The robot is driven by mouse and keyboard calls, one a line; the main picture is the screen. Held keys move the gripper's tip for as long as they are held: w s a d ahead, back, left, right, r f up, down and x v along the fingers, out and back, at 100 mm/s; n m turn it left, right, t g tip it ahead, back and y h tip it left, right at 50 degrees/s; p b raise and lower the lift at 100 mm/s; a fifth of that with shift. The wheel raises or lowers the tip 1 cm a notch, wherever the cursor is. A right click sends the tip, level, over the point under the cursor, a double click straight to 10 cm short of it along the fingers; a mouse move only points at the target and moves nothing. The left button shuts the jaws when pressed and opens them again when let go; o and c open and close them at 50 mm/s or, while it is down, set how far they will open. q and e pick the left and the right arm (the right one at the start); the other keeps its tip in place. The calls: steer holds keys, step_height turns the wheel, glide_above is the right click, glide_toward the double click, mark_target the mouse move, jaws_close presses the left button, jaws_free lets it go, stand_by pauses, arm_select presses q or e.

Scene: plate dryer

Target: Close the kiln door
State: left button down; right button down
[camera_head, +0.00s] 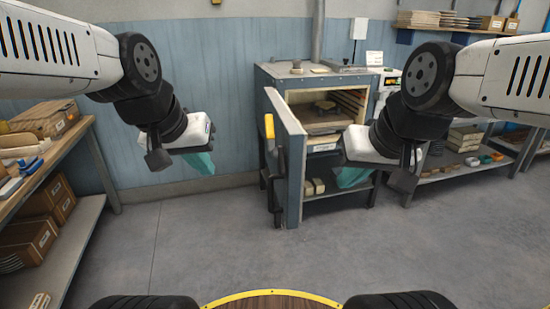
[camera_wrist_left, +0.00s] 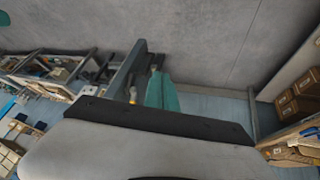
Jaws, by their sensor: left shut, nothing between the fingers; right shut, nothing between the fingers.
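The kiln (camera_head: 318,76) stands against the blue wall at the centre right of the head view. Its grey door (camera_head: 293,160) is swung wide open toward me, with a yellow-topped dark handle (camera_head: 270,130) on its outer face. Shelves and dark items show inside the chamber. My left gripper (camera_head: 200,162) is shut and empty, in the air left of the door and apart from it. My right gripper (camera_head: 352,177) is shut and empty, in front of the kiln's right part, right of the door. In the left wrist view the door (camera_wrist_left: 128,70) shows beyond the teal left fingers (camera_wrist_left: 160,92).
A workbench (camera_head: 85,150) with boxes stands at the left. A low shelf (camera_head: 455,160) with several pieces stands right of the kiln. A round wooden top with a yellow rim (camera_head: 270,298) lies at the bottom edge. The grey floor before the kiln is clear.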

arm_select(q)
steer(key=w+d+f, duration=0.2)
steer(key=w, duration=0.6)
steer(key=w+d+f, duration=0.2)
steer(key=w+f, duration=0.1)
steer(key=w, duration=0.4)
steer(key=n+h, duration=0.1)
steer(key=h, duration=0.2)
glide_toward(284, 177)
step_height(284, 177, down, 3)
steer(key=w+a, duration=0.1)
steer(key=a, duration=0.1)
steer(key=shift+g, duration=0.3)
steer(key=shift+w+d+f, duration=0.1)
steer(key=shift+w+d, duration=0.1)
steer(key=shift+d, duration=0.45)
steer(key=shift+w+d, duration=0.2)
steer(key=shift+d, duration=0.5)
steer(key=shift+w+d+f, duration=0.1)
steer(key=shift+w+d, duration=0.1)
steer(key=shift+d, duration=0.45)
